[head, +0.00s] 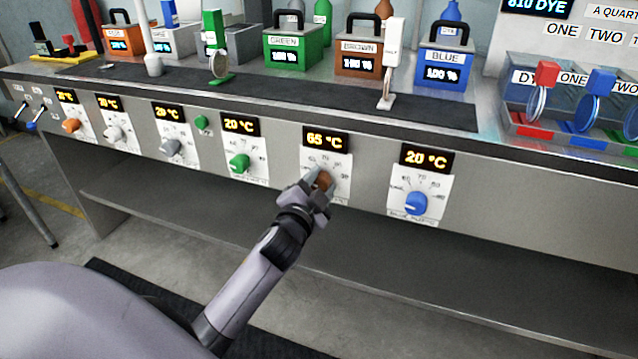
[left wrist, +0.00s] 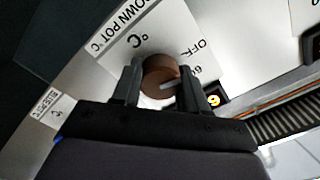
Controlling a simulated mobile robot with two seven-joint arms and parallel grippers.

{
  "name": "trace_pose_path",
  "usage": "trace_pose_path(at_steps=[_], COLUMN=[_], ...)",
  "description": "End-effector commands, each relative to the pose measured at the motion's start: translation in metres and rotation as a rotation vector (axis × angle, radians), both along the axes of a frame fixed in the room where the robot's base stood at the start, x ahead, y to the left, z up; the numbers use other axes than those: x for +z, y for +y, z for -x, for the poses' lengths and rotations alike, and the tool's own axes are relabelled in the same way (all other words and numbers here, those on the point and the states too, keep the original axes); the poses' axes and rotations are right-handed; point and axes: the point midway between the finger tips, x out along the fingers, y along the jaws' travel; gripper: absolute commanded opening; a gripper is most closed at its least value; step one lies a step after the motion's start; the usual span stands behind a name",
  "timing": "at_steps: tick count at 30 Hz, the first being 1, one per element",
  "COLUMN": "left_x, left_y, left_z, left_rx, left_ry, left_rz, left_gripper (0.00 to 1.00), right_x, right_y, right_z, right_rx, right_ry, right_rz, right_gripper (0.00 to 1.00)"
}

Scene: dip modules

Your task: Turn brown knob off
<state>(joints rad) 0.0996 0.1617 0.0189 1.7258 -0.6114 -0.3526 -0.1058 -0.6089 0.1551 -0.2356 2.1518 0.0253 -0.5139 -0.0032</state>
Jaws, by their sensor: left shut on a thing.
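The brown knob (left wrist: 160,75) is on its white dial plate on the counter's front panel. In the left wrist view its pale pointer line shows, and the printed word OFF is to its right. My left gripper (head: 318,181) is shut on the brown knob, which shows between its fingers in the head view (head: 324,178). The fingers also flank it in the left wrist view. The display above the knob (head: 326,138) reads 65 °C. My right gripper is not in view.
The green knob (head: 239,163) is left of the brown one and the blue knob (head: 416,203) is right of it; their displays read 20 °C. Colored pots, including the brown pot (head: 359,60), stand on the counter above. A lower shelf (head: 440,262) runs below the panel.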

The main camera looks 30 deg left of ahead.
Motion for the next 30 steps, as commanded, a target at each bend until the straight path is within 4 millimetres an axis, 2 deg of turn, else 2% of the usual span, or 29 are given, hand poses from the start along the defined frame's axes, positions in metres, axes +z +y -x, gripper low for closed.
trace_pose_path(at_steps=[1,21,22,24,30], left_x=[0.0016,0.0028,0.0029,0.0028,0.0017], left_y=[-0.0054,-0.0055,-0.0056,-0.0049,-0.0026], left_z=[-0.0006,-0.0010,-0.0011,-0.0010,-0.0006], left_rx=[-0.012,-0.014,-0.013,-0.012,-0.007], left_ry=[-0.009,-0.028,-0.028,-0.027,-0.024], left_rz=[0.023,0.085,0.085,0.084,0.080], left_gripper=[0.13,0.13,0.46,0.69,0.69], right_x=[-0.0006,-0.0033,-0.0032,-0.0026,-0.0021], right_y=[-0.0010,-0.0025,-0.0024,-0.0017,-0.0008], right_z=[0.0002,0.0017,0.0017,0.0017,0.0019], right_rx=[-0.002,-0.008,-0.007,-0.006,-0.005], right_ry=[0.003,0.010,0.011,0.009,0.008], right_rz=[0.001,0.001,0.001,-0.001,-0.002], right_gripper=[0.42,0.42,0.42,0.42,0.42])
